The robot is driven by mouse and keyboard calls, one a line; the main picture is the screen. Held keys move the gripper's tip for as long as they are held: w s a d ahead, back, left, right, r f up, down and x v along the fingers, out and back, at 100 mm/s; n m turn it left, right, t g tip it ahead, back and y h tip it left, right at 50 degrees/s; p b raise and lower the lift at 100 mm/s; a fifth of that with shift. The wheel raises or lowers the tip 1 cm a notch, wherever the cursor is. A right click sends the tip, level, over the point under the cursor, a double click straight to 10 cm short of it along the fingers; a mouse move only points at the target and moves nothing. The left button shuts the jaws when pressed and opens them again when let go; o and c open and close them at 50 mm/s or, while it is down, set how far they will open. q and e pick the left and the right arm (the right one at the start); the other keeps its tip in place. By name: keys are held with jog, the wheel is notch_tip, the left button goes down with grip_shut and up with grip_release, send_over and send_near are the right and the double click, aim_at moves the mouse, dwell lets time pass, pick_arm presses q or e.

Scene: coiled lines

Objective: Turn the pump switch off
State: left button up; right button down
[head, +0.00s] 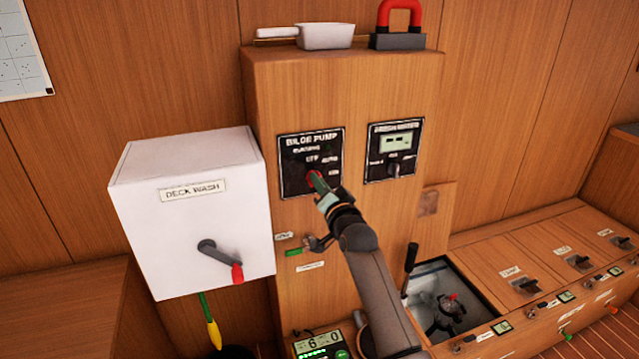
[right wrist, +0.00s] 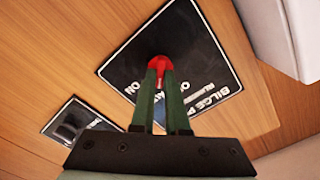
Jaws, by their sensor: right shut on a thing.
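The bilge pump panel (head: 295,180) is a black plate with white lettering, including OFF, AUTO and ON, on the front of the wooden cabinet. Its red switch knob (right wrist: 159,62) shows at the panel's middle in the right wrist view. My right gripper (head: 318,183) reaches up to this panel in the head view. In the right wrist view its two green fingers (right wrist: 160,72) are shut on the red knob. The fingers and arm hide part of the knob in the head view, and I cannot tell which label it points to. My left gripper is not in view.
A white deck wash box (head: 150,220) with a red-tipped lever (head: 222,260) stands close on the left. A second black panel (head: 394,150) with a small display is to the right. An open bin (head: 470,280) lies lower right. A white scoop (head: 325,36) sits on top.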

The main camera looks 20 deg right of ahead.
jog(key=shift+r+n, duration=0.1)
jog(key=shift+n, duration=0.2)
dwell(0.4)
jog(key=n+p, duration=0.4)
jog(key=n, duration=0.4)
jog(key=shift+a, duration=0.15)
jog(key=shift+n, duration=0.3)
dwell(0.4)
jog(key=c, duration=0.9)
grip_release()
jog(key=s, duration=1.2)
jog(key=shift+s+d, duration=0.2)
jog(key=shift+s, duration=0.05)
